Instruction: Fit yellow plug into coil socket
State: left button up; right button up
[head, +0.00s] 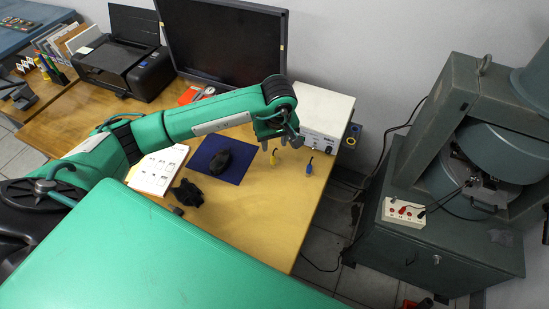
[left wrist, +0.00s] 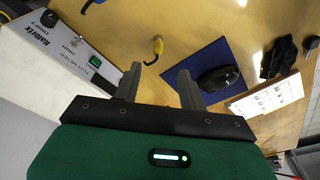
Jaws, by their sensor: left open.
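The yellow plug (head: 273,158) stands on the wooden table, just below my left gripper (head: 281,143) in the head view. In the left wrist view the yellow plug (left wrist: 154,50) is beyond the fingertips of my left gripper (left wrist: 160,70), nearer the left finger. The gripper is open and empty, apart from the plug. A white socket box (head: 404,212) with red and dark connectors sits at the front of the big grey-green magnet (head: 470,150) on the right. I cannot tell which opening is the coil socket. My right gripper is not in view.
A blue plug (head: 309,169) stands right of the yellow one. A white meter box (head: 318,112) is behind them. A dark mouse (head: 221,160) rests on a blue mat (head: 236,173). A floor gap with cables separates the table (head: 262,220) from the magnet's cabinet.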

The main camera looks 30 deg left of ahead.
aim_at(273, 155)
pick_arm(q)
jog(key=f, duration=0.4)
jog(key=shift+w+a+f+p, duration=0.25)
jog(key=shift+w+f+p, duration=0.05)
jog(key=f, duration=0.1)
jog(key=f+p, duration=0.1)
jog(key=f, duration=0.1)
jog(key=w+f+p, duration=0.1)
jog(key=shift+a+f, duration=0.25)
jog(key=shift+a, duration=0.15)
jog(key=shift+w+f, duration=0.1)
jog(key=shift+f, duration=0.2)
jog(key=shift+c, duration=0.4)
grip_shut()
